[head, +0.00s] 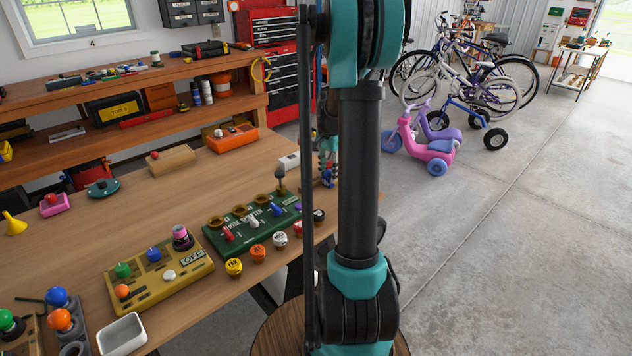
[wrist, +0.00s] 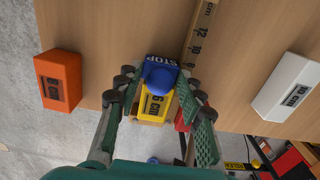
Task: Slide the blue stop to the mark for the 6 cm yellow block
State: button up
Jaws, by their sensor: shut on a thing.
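The blue stop (wrist: 163,60), with STOP printed on it and a round blue knob, sits between the fingers of my gripper (wrist: 160,84). My gripper is shut on it, though the exact contact is hard to see. The yellow block (wrist: 152,106), marked 6 cm, lies directly below the stop in the wrist view, by the table's edge. A wooden scale (wrist: 199,38) with marks such as 12, 10 and 8 runs up beside the stop, its lower part hidden by my right finger. In the head view my gripper (head: 327,172) is mostly behind my arm.
In the wrist view an orange block (wrist: 57,80) stands left and a white block (wrist: 289,91) marked 10 cm stands right. A small red thing (wrist: 181,122) is beside my right finger. The wooden table (head: 130,218) also carries a green board (head: 255,228) and a yellow box (head: 160,284).

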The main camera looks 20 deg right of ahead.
jog(key=shift+w+d+r, duration=0.1)
jog(key=shift+w+d, duration=0.2)
jog(key=shift+d, duration=0.3)
jog(key=o, duration=0.7)
jog(key=shift+r, duration=0.1)
jog(key=shift+w+d+r, duration=0.1)
jog(key=shift+w+r, duration=0.05)
jog(key=shift+r, duration=0.2)
jog(key=shift+s+d+r, duration=0.1)
jog(key=shift+s+r, duration=0.1)
jog(key=shift+r, duration=0.55)
jog(key=shift+w+d, duration=0.15)
jog(key=shift+a+r, duration=0.15)
jog(key=shift+r, duration=0.35)
jog(key=shift+a+r, duration=0.15)
jog(key=shift+r, duration=0.35)
jog(key=shift+s+a+r, duration=0.1)
jog(key=shift+r, duration=0.5)
jog(key=shift+s+a+r, duration=0.1)
jog(key=shift+r, duration=0.5)
